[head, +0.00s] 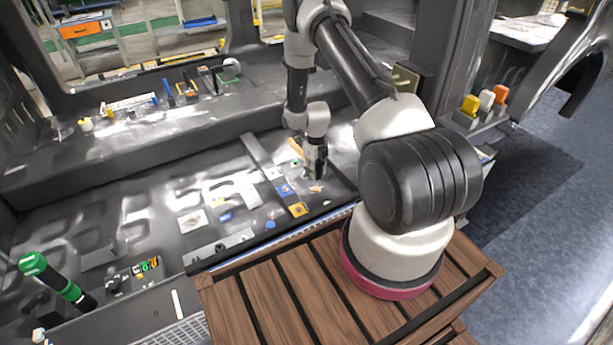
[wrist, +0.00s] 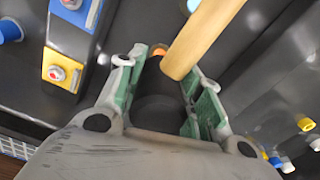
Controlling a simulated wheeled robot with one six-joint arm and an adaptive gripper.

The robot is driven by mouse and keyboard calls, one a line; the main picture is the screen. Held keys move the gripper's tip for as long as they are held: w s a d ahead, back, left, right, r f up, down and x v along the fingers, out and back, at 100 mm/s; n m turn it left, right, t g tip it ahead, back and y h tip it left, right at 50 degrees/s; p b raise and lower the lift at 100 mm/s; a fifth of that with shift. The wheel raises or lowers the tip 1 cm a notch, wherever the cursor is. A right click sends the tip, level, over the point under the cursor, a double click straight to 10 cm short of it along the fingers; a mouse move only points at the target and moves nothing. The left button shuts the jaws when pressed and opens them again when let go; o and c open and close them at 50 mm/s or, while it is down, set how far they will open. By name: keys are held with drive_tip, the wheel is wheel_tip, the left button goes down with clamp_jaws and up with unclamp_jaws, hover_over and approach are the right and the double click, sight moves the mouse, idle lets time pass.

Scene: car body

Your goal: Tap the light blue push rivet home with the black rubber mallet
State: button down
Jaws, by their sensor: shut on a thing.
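The black rubber mallet (wrist: 158,85) is between the green-padded fingers of my gripper (wrist: 160,88) in the wrist view. The fingers are shut on its dark head. Its light wooden handle (wrist: 205,38) slants up and right, and also shows beside my gripper (head: 315,172) in the head view (head: 296,147). My gripper is low over the car body's floor panel. A small pale blue piece (wrist: 192,5), possibly the light blue push rivet, is partly cut off at the top of the wrist view, beside the handle. I cannot tell the rivet's height, and the mallet's striking face is hidden.
A strip beside my gripper bears a blue block (head: 284,190) and a yellow block (head: 298,209). An orange piece (wrist: 158,50) lies just beyond the fingers. A blue peg (wrist: 10,30) stands at the left. A green-and-black tool (head: 58,280) is at far left.

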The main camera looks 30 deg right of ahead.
sight(304, 157)
drive_tip(key=w+r, duration=0.1)
drive_tip(key=w, duration=0.2)
drive_tip(key=w+r, duration=0.1)
drive_tip(key=w, duration=0.2)
drive_tip(key=w+r, duration=0.1)
drive_tip(key=w, duration=0.2)
drive_tip(key=shift+w+r, duration=0.2)
drive_tip(key=shift+r, duration=0.15)
drive_tip(key=shift+s, duration=0.3)
drive_tip(key=shift+f, duration=3.15)
drive_tip(key=shift+r, duration=1.05)
